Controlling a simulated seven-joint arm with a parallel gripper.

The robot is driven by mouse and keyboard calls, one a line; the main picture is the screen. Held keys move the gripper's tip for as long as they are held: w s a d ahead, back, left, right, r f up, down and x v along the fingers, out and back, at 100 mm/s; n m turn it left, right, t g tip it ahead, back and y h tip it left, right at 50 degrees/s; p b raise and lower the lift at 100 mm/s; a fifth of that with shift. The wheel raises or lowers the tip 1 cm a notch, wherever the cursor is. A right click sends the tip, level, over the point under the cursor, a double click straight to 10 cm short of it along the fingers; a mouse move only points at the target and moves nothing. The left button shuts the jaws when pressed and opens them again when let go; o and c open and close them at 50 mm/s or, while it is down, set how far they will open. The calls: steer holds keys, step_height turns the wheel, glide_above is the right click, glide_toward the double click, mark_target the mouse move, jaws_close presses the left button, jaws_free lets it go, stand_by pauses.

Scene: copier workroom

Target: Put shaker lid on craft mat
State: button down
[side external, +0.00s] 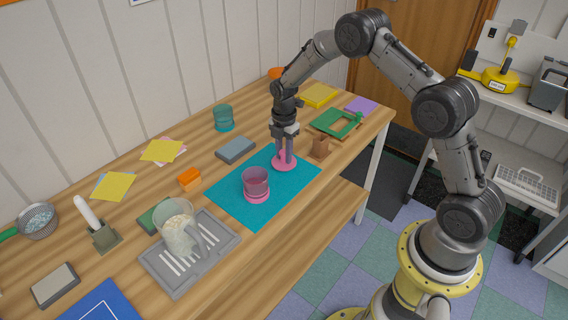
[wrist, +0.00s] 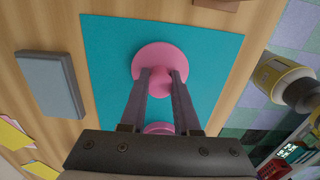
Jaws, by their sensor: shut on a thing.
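The pink shaker lid (side external: 283,166) is a round disc with a raised knob. My gripper (side external: 284,155) points down, with its fingers shut on the knob. In the wrist view the lid (wrist: 150,57) shows over the teal craft mat (wrist: 105,45), with my gripper (wrist: 160,74) around its knob. The craft mat (side external: 228,193) lies flat on the wooden table, and the lid is over its far right part. I cannot tell whether the lid touches the mat. A pink translucent cup (side external: 256,183) stands on the mat, left of the lid.
A brown holder (side external: 320,148) stands just right of the mat. A grey-blue block (side external: 235,150) and an orange block (side external: 189,179) lie behind it. A grey tray (side external: 160,262) with a jug (side external: 179,228) is at the left. The mat's front right part is bare.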

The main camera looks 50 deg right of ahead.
steer(key=shift+f, duration=0.1)
steer(key=shift+c, duration=1.2)
jaws_free()
step_height(320, 180, up, 14)
steer(key=shift+a, duration=0.1)
